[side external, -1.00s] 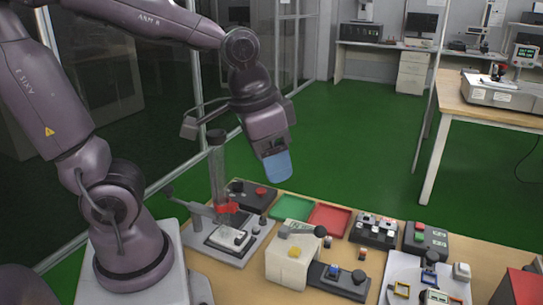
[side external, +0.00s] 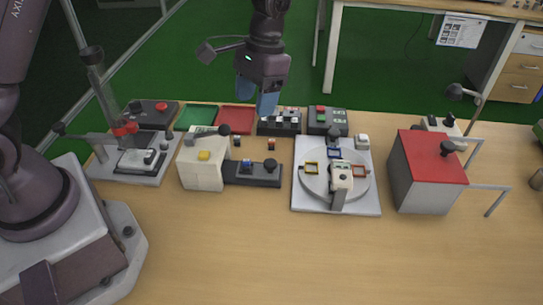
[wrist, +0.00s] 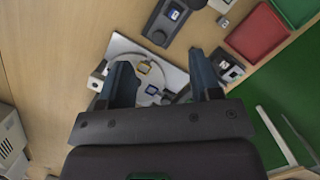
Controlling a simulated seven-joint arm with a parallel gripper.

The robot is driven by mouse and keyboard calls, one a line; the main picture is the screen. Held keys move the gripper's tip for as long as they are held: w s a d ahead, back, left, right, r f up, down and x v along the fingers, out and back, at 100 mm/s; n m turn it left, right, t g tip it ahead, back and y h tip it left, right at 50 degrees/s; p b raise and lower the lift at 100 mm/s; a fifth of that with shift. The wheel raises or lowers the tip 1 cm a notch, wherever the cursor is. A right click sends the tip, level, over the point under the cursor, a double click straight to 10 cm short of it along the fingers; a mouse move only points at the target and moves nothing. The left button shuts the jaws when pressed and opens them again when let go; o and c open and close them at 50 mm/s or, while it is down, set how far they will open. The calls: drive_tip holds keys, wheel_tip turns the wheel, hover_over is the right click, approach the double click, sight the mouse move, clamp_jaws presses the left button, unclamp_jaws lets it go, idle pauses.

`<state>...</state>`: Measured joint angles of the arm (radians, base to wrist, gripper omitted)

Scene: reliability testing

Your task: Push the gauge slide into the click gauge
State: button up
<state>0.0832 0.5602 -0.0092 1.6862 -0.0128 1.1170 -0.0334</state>
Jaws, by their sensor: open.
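What looks like the click gauge is a cream block (side external: 203,170) with a yellow button and a dark lever on top, left of centre on the table. What looks like the gauge slide is a dark flat piece (side external: 254,181) at the block's right side, with a black knob and a small blue part on it. I cannot tell how far it sits inside the block. The slide also shows at the top of the wrist view (wrist: 168,20). My gripper (side external: 256,98) is open and empty, raised above the back of the table, apart from both. Its two fingers (wrist: 160,70) frame the turntable in the wrist view.
Right of the slide is a white turntable plate (side external: 303,203) with coloured frames. A red-topped box (side external: 425,172) stands farther right. A clamp stand (side external: 110,168) is left. Green and red trays (side external: 238,120) and dark switch boxes line the back. The front table is clear.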

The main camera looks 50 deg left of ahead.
drive_tip(key=g, duration=0.2)
approach(271, 162)
drive_tip(key=r, duration=0.2)
drive_tip(key=shift+n, duration=0.3)
drive_tip(key=x, duration=1.1)
drive_tip(key=shift+w+f, duration=0.1)
drive_tip(key=shift+w, duration=0.25)
